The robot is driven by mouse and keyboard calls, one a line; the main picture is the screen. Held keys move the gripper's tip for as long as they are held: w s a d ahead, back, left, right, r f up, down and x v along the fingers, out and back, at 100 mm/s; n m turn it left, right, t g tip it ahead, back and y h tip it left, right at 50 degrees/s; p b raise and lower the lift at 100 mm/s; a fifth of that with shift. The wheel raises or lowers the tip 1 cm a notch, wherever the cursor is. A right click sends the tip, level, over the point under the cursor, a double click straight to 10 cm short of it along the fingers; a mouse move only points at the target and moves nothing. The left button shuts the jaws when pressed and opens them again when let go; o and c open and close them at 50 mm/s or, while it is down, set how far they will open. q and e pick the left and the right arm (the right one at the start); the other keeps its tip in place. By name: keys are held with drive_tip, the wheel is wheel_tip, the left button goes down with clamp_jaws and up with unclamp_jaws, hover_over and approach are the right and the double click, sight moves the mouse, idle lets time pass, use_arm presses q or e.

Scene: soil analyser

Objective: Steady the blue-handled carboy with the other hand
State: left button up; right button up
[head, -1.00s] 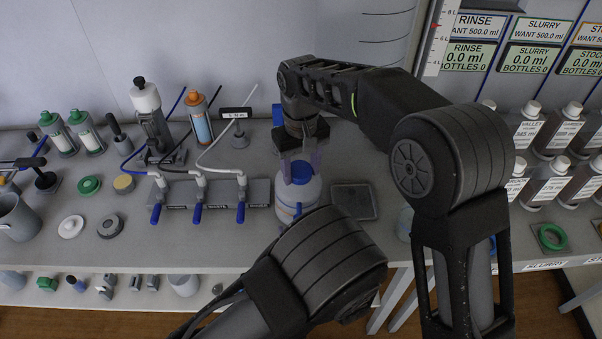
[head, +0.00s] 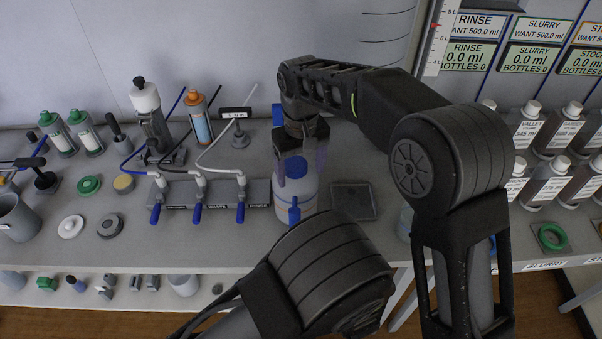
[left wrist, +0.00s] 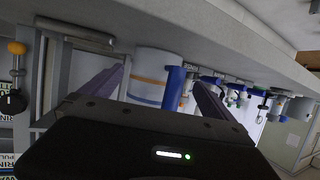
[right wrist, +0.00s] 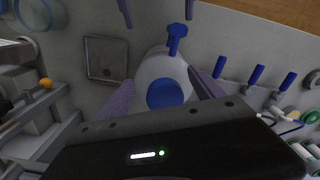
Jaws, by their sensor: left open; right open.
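The carboy (head: 294,200) is a white jug with a blue cap and a blue handle. In the right wrist view the carboy (right wrist: 160,72) shows between those fingers. My left gripper (left wrist: 160,85) is open, low at the carboy's front, with the blue handle (left wrist: 173,88) between its fingers. In the head view my left arm hides that gripper. Contact cannot be told.
The valve block (head: 215,192) with blue levers is left of the carboy. A dark square plate (head: 353,201) lies to its right. Caps and bottles fill the left bench. Labelled bottles (head: 525,125) stand at the right.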

use_arm(q)
drive_tip(key=shift+f, duration=0.2)
use_arm(e)
drive_tip(key=shift+w+r, duration=0.1)
drive_tip(key=shift+r, duration=0.45)
use_arm(q)
drive_tip(key=shift+f+b, duration=0.55)
drive_tip(key=shift+b, duration=0.2)
use_arm(e)
wheel_tip(320, 180, up, 7)
drive_tip(key=shift+f, duration=0.15)
